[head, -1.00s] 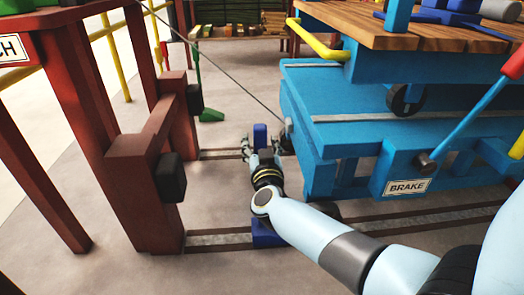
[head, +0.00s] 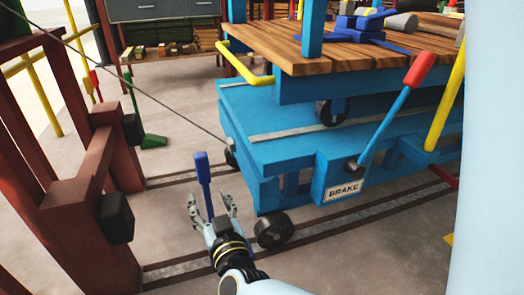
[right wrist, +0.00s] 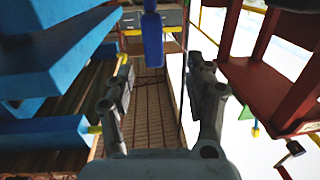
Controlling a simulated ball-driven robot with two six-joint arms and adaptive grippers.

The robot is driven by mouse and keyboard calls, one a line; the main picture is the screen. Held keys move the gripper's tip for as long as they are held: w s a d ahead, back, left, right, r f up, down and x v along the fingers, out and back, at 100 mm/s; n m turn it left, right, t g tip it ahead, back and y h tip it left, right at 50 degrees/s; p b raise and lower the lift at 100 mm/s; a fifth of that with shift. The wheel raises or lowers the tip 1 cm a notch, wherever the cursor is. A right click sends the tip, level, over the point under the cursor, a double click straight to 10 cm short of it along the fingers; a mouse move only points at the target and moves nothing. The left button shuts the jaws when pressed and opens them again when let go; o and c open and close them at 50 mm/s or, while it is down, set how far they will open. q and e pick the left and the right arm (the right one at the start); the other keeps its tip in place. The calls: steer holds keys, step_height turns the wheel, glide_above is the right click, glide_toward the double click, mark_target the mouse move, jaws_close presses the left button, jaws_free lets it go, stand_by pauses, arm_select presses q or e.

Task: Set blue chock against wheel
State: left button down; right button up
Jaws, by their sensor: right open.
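The blue chock shows its upright handle (head: 203,172) in the head view; its lower part is mostly hidden behind my right gripper. My right gripper (head: 211,203) is open, with one finger on each side of the handle; I cannot tell whether they touch it. In the right wrist view, the blue handle (right wrist: 152,40) shows between and beyond the open fingers (right wrist: 162,72). The dark near wheel (head: 274,229) of the blue trolley (head: 270,125) is just right of the gripper, by the near rail. The chock's contact with it is hidden. My left gripper is not in view.
A red-brown frame (head: 85,175) with black buffers (head: 116,218) stands at the left. The trolley's brake lever (head: 392,118) rises at the right. A cable (head: 130,90) slants down to the trolley. Floor between frame and trolley is mostly clear.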

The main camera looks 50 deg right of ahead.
steer(key=s+a+n+g+y, duration=0.1)
steer(key=s+n+g+y, duration=0.1)
steer(key=s, duration=0.5)
steer(key=s+a+r+n+g+y, duration=0.1)
steer(key=s+n+g+y, duration=0.1)
steer(key=s, duration=0.6)
steer(key=s+a+n+g+y, duration=0.1)
steer(key=s+n+g+y, duration=0.1)
steer(key=s+g+y, duration=0.2)
steer(key=s+g, duration=0.1)
steer(key=s, duration=0.2)
steer(key=shift+s+a+r+g, duration=0.2)
steer(key=shift+s+a+g, duration=0.1)
steer(key=shift+s+a, duration=0.1)
